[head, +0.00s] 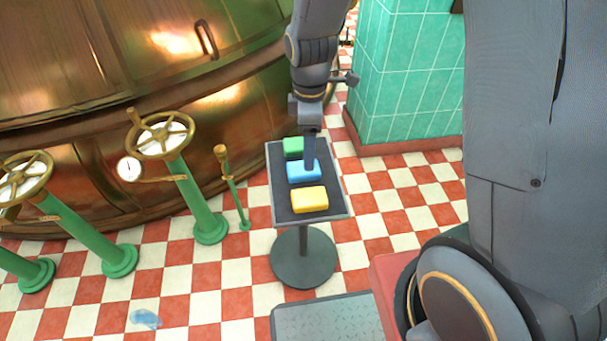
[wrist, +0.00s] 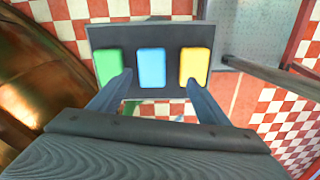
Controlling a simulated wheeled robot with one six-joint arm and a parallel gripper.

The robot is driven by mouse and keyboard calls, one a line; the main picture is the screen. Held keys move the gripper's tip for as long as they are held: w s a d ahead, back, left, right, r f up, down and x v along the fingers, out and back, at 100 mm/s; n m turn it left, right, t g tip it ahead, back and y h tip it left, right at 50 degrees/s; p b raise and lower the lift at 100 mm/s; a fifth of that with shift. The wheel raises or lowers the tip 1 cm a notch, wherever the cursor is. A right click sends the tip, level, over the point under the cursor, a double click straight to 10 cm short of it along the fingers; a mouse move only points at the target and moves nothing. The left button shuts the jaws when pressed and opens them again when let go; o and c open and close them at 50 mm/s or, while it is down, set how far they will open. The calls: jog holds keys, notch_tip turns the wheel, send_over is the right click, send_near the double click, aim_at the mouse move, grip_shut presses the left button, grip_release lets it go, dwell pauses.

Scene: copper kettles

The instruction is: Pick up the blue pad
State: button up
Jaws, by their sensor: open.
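The blue pad (head: 299,171) lies on a dark-topped stand (head: 281,205) between a green pad (head: 293,147) and a yellow pad (head: 309,200). In the wrist view the blue pad (wrist: 151,68) is in the middle, with the green pad (wrist: 108,66) on its left and the yellow pad (wrist: 195,65) on its right. My gripper (wrist: 156,77) is open, its two fingers apart on either side of the blue pad in that picture.
Green posts with brass handwheels (head: 162,134) stand left of the stand, before a large copper kettle (head: 190,80). A green-tiled pillar (head: 408,80) is behind right. A grey metal plate (head: 325,318) lies in front. The checkered floor (head: 385,195) right of the stand is clear.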

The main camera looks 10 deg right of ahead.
jog(key=shift+w+a+f+n, duration=0.3)
jog(key=shift+f+n, duration=0.15)
jog(key=shift+f, duration=0.15)
jog(key=shift+w+a+f+n, duration=0.3)
jog(key=shift+f+n, duration=0.15)
jog(key=shift+f, duration=0.1)
jog(key=shift+w+d+f, duration=0.1)
jog(key=shift+w+f, duration=0.05)
jog(key=shift+f, duration=1.75)
jog(key=shift+w+f, duration=0.15)
jog(key=shift+f, duration=1.75)
jog(key=c, duration=1.1)
